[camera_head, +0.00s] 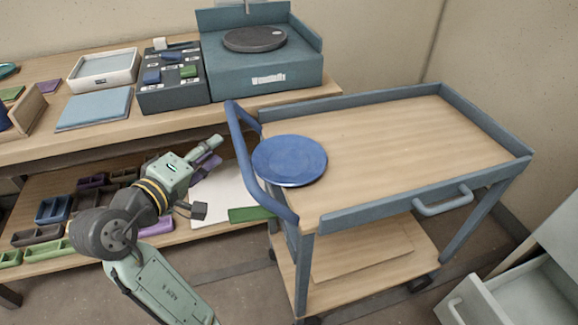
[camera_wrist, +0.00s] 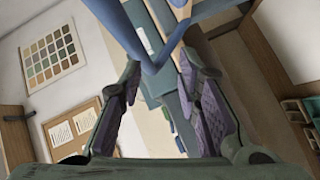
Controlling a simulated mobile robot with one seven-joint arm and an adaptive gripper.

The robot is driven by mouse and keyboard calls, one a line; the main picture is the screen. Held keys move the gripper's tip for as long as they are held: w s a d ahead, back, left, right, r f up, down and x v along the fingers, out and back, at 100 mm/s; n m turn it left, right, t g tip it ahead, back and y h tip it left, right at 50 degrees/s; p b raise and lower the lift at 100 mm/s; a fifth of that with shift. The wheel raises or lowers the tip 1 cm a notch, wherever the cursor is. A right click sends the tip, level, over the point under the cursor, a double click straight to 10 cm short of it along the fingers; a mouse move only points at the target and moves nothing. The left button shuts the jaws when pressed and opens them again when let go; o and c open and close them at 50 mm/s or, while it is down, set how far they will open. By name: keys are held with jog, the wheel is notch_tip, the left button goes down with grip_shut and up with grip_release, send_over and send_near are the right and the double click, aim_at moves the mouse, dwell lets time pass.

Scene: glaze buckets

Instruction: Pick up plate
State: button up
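A round blue plate (camera_head: 290,160) lies flat on the left end of the cart's wooden top (camera_head: 400,140), close to the blue handle. My gripper (camera_head: 211,155) is left of the plate and of the handle, apart from the plate. In the wrist view my gripper (camera_wrist: 160,72) has its two purple-padded fingers spread, with nothing held between them. A blue bar, seemingly the cart's handle, crosses beyond the fingertips there. I cannot make out the plate in the wrist view.
The cart's curved blue handle (camera_head: 244,158) stands between my gripper and the plate. The rest of the cart top is clear. A workbench (camera_head: 170,122) with a pottery wheel (camera_head: 255,39) and trays is behind. An open drawer (camera_head: 515,300) is at lower right.

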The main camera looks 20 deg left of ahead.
aim_at(253, 156)
jog(key=shift+w+d+f+m+g+h+p, duration=0.15)
jog(key=shift+w+d+f+g+h, duration=0.2)
jog(key=shift+w+d+f, duration=0.75)
jog(key=shift+w+d+f+m+g+h+p, duration=0.15)
jog(key=shift+w+d+f+h, duration=0.4)
jog(key=shift+w+f, duration=0.95)
jog(key=shift+w+d+f+m+g+h+p, duration=0.1)
jog(key=shift+w+d+f+g+h, duration=0.2)
jog(key=shift+w+d+f, duration=1.05)
jog(key=shift+w+a+r, duration=0.35)
jog(key=shift+w+r, duration=0.05)
jog(key=shift+r, duration=0.15)
jog(key=shift+c, duration=0.3)
grip_shut()
